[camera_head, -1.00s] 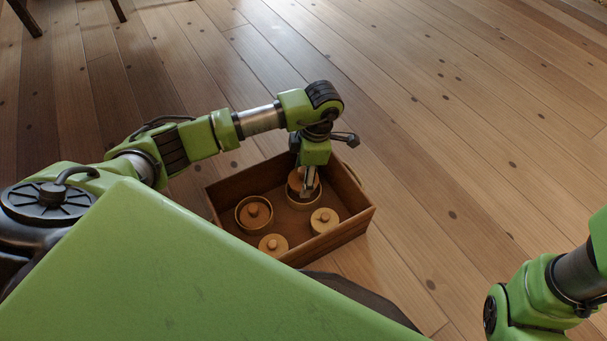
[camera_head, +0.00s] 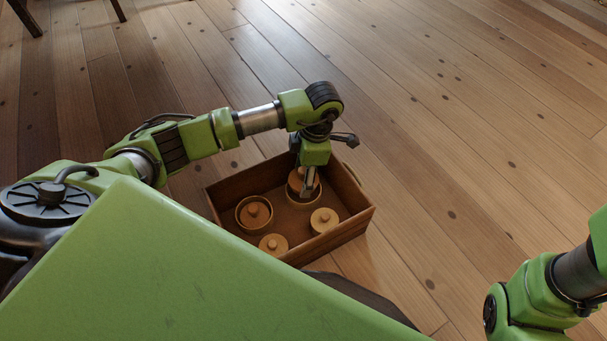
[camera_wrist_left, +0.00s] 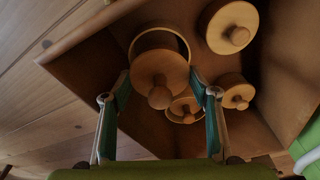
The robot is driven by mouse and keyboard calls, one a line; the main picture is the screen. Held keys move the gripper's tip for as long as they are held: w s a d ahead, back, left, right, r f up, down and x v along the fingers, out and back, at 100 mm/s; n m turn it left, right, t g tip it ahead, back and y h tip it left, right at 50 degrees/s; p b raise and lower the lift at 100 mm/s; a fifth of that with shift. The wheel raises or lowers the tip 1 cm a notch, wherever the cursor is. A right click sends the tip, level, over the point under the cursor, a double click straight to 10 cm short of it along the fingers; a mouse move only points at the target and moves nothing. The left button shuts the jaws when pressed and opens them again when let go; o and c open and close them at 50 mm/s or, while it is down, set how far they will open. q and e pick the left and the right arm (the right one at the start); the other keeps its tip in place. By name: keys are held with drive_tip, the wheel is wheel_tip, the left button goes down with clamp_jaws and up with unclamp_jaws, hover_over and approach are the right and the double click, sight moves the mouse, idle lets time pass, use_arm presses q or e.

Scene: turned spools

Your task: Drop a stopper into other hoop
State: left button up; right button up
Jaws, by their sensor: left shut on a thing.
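My left gripper (camera_head: 309,186) is inside the far part of the wooden crate. It is shut on a round wooden stopper (camera_wrist_left: 160,72) with a knob. A pale hoop (camera_wrist_left: 158,33) shows past the stopper's edge in the left wrist view; whether the stopper is above it or partly inside, I cannot tell. Another hoop (camera_head: 240,222) stands at the crate's left with a darker stopper (camera_head: 254,211) inside it. Two paler stoppers lie loose, one at the front (camera_head: 273,243) and one at the right (camera_head: 323,218). My right gripper is out of view.
The crate (camera_head: 345,236) has low walls on all sides and sits close in front of my body. A bare patch of its floor lies between the hoops and stoppers. The plank floor (camera_head: 460,150) beyond is clear. Dark furniture legs (camera_head: 25,18) stand far back left.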

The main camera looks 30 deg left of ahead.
use_arm(q)
drive_tip(key=shift+f, duration=0.25)
drive_tip(key=shift+f+b, duration=0.3)
drive_tip(key=shift+f, duration=0.05)
drive_tip(key=shift+f, duration=0.3)
drive_tip(key=shift+f, duration=0.25)
drive_tip(key=shift+f, duration=0.25)
idle(0.8)
